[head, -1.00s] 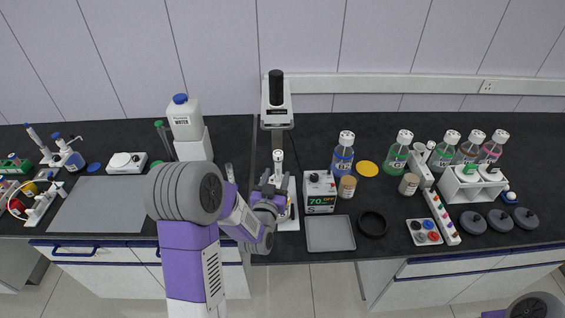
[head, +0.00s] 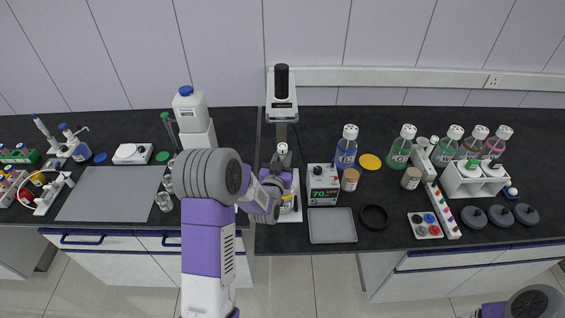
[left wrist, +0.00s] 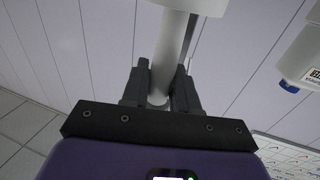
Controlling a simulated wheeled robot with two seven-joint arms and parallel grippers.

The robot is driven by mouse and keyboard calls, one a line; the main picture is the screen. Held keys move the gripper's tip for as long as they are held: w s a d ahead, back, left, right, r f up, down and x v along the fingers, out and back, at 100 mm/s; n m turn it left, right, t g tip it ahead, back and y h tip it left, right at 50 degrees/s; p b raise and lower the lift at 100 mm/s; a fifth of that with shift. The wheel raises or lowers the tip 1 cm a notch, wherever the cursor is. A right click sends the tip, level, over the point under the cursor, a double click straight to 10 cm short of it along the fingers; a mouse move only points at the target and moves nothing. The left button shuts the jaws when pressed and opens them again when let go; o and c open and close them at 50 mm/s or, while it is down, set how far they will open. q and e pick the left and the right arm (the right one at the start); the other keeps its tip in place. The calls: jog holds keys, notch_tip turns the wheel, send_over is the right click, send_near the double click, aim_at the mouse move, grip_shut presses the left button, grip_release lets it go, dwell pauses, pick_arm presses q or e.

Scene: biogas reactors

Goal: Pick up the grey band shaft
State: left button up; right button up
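A pale grey shaft (left wrist: 170,55), which I take as the grey band shaft, stands between the two dark fingers of my left gripper (left wrist: 160,88) in the left wrist view. The fingers lie close against both sides of it and look shut on it. Its rounded end is near the palm. No separate band can be made out. In the head view my left gripper (head: 281,170) is in front of the overhead stirrer (head: 282,95), and my wrist hides part of what is there. My right gripper is out of view; only part of my right arm shows.
The temperature box (head: 323,186) stands close right of my left gripper, with a grey tray (head: 332,226) in front. The white water container (head: 190,108) stands left. Bottles stand at the right, and a bare grey mat (head: 115,193) lies at the left.

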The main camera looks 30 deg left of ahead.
pick_arm(q)
grip_shut()
jog(key=shift+r, duration=0.1)
notch_tip(320, 180, up, 20)
jog(key=p, duration=0.1)
jog(key=shift+p, duration=0.4)
dwell(0.6)
